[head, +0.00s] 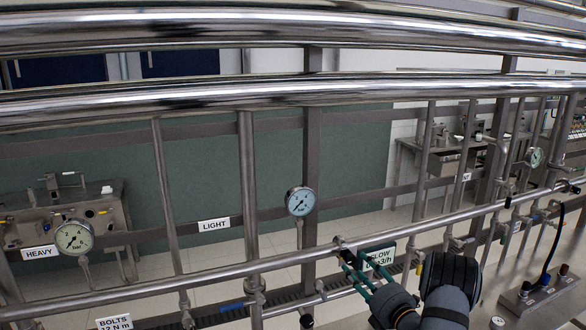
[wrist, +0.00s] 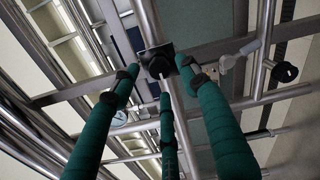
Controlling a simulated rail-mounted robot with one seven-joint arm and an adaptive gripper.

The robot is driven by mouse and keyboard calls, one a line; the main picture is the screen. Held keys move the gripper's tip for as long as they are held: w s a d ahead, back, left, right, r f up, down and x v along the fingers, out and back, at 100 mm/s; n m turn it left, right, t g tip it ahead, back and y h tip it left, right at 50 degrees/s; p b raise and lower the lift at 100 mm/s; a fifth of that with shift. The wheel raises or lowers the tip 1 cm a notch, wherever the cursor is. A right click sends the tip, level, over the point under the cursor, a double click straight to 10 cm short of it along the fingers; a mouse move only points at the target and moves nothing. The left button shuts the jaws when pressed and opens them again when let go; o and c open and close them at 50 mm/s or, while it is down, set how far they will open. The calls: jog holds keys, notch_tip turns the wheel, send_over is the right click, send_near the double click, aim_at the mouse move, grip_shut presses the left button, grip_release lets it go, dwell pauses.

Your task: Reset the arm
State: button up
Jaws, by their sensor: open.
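My gripper (head: 353,264) has green fingers and reaches up from the lower right of the head view to the long horizontal steel pipe. In the wrist view my gripper (wrist: 158,76) shows its green fingers spread apart, with nothing held between them. A black square fitting (wrist: 157,61) on a steel pipe lies just beyond the fingertips. Whether any finger touches it I cannot tell. In the head view a small dark fitting (head: 343,243) is at the fingertips. My dark arm covers part of the lower right.
Large steel pipes (head: 200,95) cross the top of the head view. Gauges stand at left (head: 74,238) and centre (head: 300,201). The FLOW sign (head: 379,257) is close beside my fingers. A steel control box (head: 540,300) with a black cable stands at lower right.

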aim_at(353, 260)
jog(key=x, duration=0.3)
jog(key=shift+w+r, duration=0.15)
jog(key=shift+w, duration=0.15)
jog(key=shift+f+n+b, duration=0.25)
jog(key=shift+n+b, duration=0.45)
jog(key=shift+n, duration=0.1)
jog(key=n+b, duration=0.1)
jog(key=n, duration=0.2)
jog(key=n+b, duration=0.1)
jog(key=n, duration=0.2)
jog(key=shift+s+r, duration=0.1)
jog(key=shift+s, duration=0.05)
jog(key=n+b, duration=0.1)
jog(key=n, duration=0.3)
jog(key=shift+r, duration=0.15)
